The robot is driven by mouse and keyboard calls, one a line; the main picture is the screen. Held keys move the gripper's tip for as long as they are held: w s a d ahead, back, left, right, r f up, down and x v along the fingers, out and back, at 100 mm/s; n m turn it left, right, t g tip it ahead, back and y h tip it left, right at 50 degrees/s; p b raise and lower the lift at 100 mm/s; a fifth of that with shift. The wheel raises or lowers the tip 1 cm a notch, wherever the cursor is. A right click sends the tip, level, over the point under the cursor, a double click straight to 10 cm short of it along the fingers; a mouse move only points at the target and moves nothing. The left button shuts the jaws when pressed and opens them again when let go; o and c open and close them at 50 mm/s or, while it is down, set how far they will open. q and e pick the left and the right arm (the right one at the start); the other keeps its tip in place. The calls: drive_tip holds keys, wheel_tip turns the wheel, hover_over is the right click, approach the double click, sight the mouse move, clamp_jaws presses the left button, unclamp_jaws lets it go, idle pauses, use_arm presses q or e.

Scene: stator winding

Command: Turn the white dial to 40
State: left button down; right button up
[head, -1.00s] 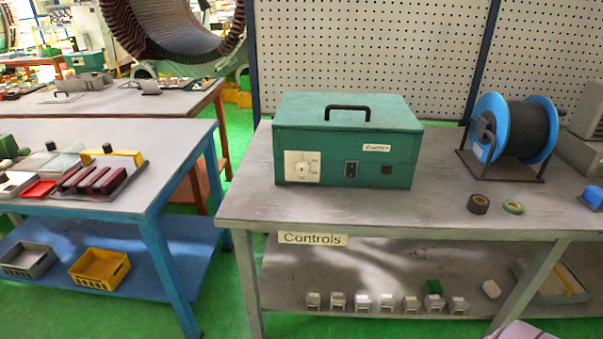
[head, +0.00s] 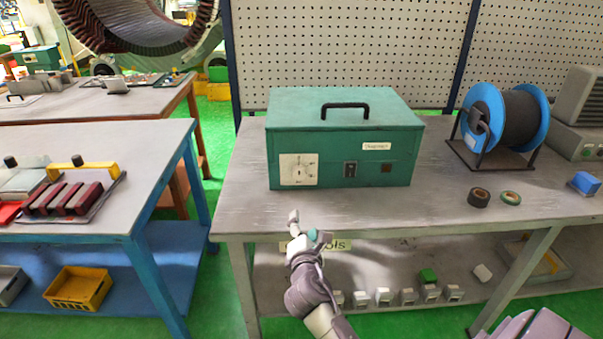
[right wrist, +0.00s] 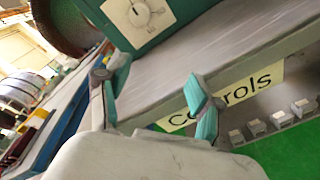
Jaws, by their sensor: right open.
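The white dial (head: 298,170) is on a square white plate at the left of the front face of the green box (head: 345,130). It also shows at the top of the right wrist view (right wrist: 138,12), where its dark pointer mark is visible, but the scale numbers are too small to read. My right gripper (head: 309,227) is in front of the table's front edge, below and apart from the dial. In the right wrist view its two teal fingertips (right wrist: 155,98) are spread with nothing between them. My left gripper is not in view.
The box stands on a grey table (head: 240,210) with a "Controls" label (right wrist: 262,90) on its front edge. A black switch (head: 350,169) is right of the dial. A blue cable reel (head: 482,118) and tape rolls (head: 479,197) are farther right. The tabletop before the box is clear.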

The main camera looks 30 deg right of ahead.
sight(299, 176)
drive_tip(key=w+r+n, duration=0.1)
drive_tip(key=r, duration=0.1)
drive_tip(key=w+d+r+n+t, duration=0.1)
drive_tip(key=r, duration=0.1)
drive_tip(key=shift+w+d+n+h, duration=0.1)
drive_tip(key=shift+w+n+h, duration=0.2)
drive_tip(key=shift+h, duration=0.1)
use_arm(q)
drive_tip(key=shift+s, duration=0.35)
use_arm(e)
drive_tip(key=x, duration=1.2)
drive_tip(key=shift+w, duration=0.4)
drive_tip(key=c, duration=1.1)
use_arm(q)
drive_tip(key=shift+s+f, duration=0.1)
use_arm(e)
drive_tip(key=shift+c, duration=0.2)
